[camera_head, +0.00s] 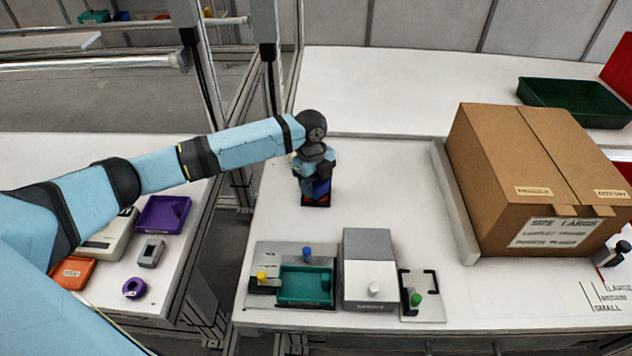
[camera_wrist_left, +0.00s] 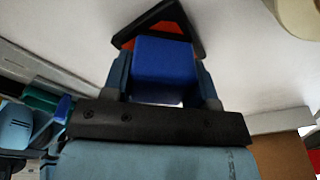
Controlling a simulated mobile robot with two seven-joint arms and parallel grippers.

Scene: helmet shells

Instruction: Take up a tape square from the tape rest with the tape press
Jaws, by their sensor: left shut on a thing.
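My left gripper (camera_head: 318,184) is shut on a blue block, which I take to be the tape press (camera_head: 321,187), over the white table. The left wrist view shows the blue block (camera_wrist_left: 163,62) between the two fingers of the left gripper (camera_wrist_left: 163,75). Just beyond it is a black-edged piece with an orange-red face (camera_wrist_left: 163,27), which looks like the tape rest; it also shows as a dark, red-topped base (camera_head: 316,203) under the gripper in the head view. I cannot tell whether the block touches it. The block's lower end is hidden. My right gripper is not in view.
A large cardboard box (camera_head: 540,180) stands to the right, with a green tray (camera_head: 575,100) behind it. In front are a teal tray fixture (camera_head: 305,284), a grey-white block (camera_head: 369,270) and a small plate with a green knob (camera_head: 421,295). The table around the gripper is clear.

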